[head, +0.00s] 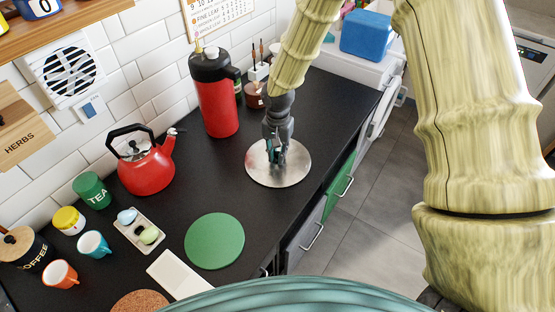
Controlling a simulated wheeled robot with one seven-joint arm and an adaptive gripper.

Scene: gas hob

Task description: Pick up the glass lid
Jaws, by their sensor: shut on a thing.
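The glass lid (297,172) is a round, pale grey, shiny disc in the head view. It is on or just above the black counter, right of the red kettle; I cannot tell whether it touches the counter. My gripper (276,165) points down over the middle of the lid and is shut on it. The fingers hide the lid's centre and any knob there.
A tall red flask (220,110) stands close behind and left of the lid. A red kettle (147,168) is further left. A green round mat (214,241) lies in front. The black counter (335,105) is bare beyond the lid, with its edge on the right.

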